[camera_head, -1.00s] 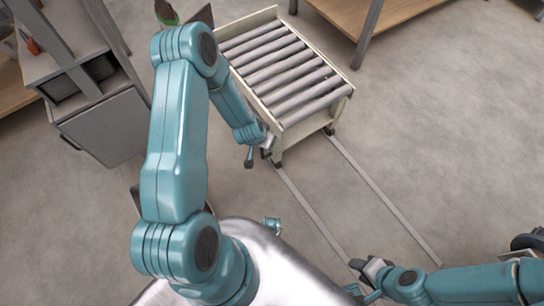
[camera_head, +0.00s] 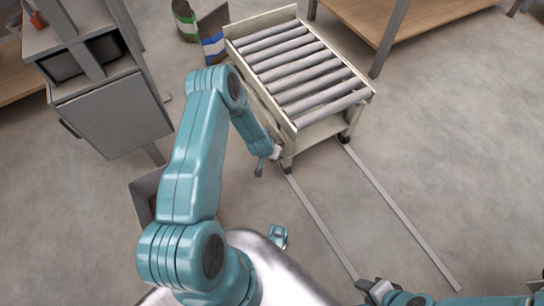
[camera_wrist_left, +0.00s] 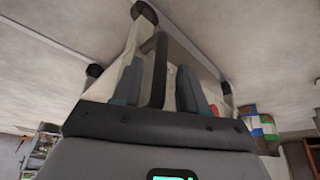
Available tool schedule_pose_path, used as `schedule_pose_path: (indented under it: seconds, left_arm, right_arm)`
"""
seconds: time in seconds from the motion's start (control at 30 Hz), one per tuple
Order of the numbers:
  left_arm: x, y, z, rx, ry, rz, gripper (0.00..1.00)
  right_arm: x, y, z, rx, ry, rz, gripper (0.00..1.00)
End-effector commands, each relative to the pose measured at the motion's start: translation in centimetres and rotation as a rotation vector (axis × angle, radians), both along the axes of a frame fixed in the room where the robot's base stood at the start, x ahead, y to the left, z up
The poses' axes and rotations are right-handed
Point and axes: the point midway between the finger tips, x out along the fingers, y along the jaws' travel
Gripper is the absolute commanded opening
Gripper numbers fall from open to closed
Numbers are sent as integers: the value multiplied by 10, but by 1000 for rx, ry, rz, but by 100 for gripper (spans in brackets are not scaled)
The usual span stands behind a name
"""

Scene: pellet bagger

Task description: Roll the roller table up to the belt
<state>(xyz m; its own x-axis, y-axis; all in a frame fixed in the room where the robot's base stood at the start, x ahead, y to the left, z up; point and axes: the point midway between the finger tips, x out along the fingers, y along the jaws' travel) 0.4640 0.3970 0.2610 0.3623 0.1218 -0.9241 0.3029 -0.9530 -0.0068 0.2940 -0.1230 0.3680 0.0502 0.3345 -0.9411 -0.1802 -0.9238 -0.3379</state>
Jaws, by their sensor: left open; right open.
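The roller table (camera_head: 292,135), a cream frame with several grey rollers and dark casters, stands on the floor at upper middle in the head view. My left gripper (camera_head: 268,162) is at its near left corner. In the left wrist view, the open fingers of my left gripper (camera_wrist_left: 160,85) stand either side of a dark upright bar (camera_wrist_left: 157,65); I cannot tell whether they touch it. The table's pale underside and casters show behind. My right gripper (camera_head: 370,290) is open and empty at the lower edge, far from the table. I cannot make out the belt.
Two pale floor strips (camera_head: 400,215) run from the table toward lower right, with clear floor around them. A grey cabinet (camera_head: 115,115) stands at left. Bags (camera_head: 212,45) stand behind the table at left. A wooden bench (camera_head: 415,20) is at the back.

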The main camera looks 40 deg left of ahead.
Motion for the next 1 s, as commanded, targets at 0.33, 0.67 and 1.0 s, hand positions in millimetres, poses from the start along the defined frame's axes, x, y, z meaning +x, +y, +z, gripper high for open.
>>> schedule_pose_path:
  seconds: [0.33, 0.67, 1.0]
  left_arm:
    - [10, 3, -23, 0, 0, -1, 42]
    - [10, 3, -23, 0, 0, 0, 0]
    - [9, 2, -23, -1, 0, -1, 0]
  right_arm:
    - [2, -2, -9, -2, -4, -10, 43]
    - [3, -2, -9, -2, -4, -9, 43]
    - [2, -2, -9, -2, -4, -9, 43]
